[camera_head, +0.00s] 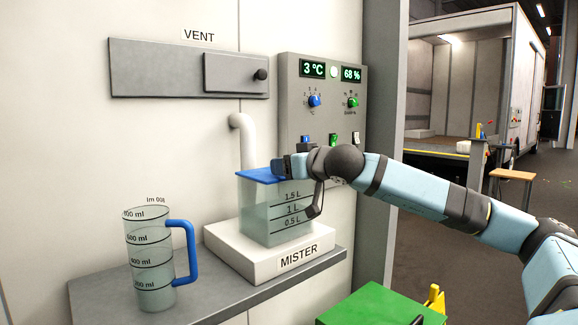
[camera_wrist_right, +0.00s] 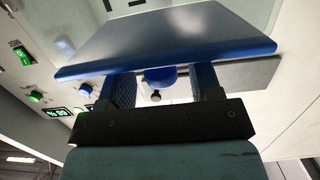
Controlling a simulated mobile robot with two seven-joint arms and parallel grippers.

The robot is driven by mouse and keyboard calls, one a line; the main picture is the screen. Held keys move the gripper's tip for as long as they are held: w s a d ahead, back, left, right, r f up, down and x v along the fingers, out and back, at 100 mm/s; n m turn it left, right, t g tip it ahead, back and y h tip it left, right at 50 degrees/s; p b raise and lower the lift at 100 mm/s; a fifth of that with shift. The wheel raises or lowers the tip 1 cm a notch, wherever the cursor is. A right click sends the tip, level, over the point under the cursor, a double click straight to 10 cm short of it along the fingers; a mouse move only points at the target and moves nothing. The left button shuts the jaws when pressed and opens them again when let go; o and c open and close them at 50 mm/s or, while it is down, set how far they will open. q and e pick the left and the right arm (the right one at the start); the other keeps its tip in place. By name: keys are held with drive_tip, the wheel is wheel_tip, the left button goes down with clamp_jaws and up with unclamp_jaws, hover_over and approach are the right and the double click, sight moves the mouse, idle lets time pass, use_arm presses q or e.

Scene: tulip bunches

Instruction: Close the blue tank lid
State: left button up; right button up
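The clear tank (camera_head: 268,217) stands on the white mister base (camera_head: 238,255), with level marks on its front. Its blue lid (camera_head: 258,175) lies roughly flat over the top; I cannot tell whether it is fully seated. My right gripper (camera_head: 284,167) is at the lid's right side, partly merging with it in the head view. In the right wrist view, the lid (camera_wrist_right: 170,45) is just past the fingertips of the gripper (camera_wrist_right: 163,82). The fingers stand apart, with a small round blue part (camera_wrist_right: 160,76) showing between them. Contact is unclear. My left gripper is out of view.
A measuring jug (camera_head: 150,262) with a blue handle stands left on the grey shelf (camera_head: 110,295). A control panel (camera_head: 330,120) and white pipe (camera_head: 246,140) are behind the tank. The vent plate (camera_head: 150,70) is above. A green box (camera_head: 375,308) is below right.

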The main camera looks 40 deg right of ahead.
drive_tip(key=s+r, duration=0.2)
drive_tip(key=s, duration=1.1)
drive_tip(key=shift+s+a, duration=0.3)
drive_tip(key=shift+a, duration=0.1)
drive_tip(key=shift+r, duration=0.1)
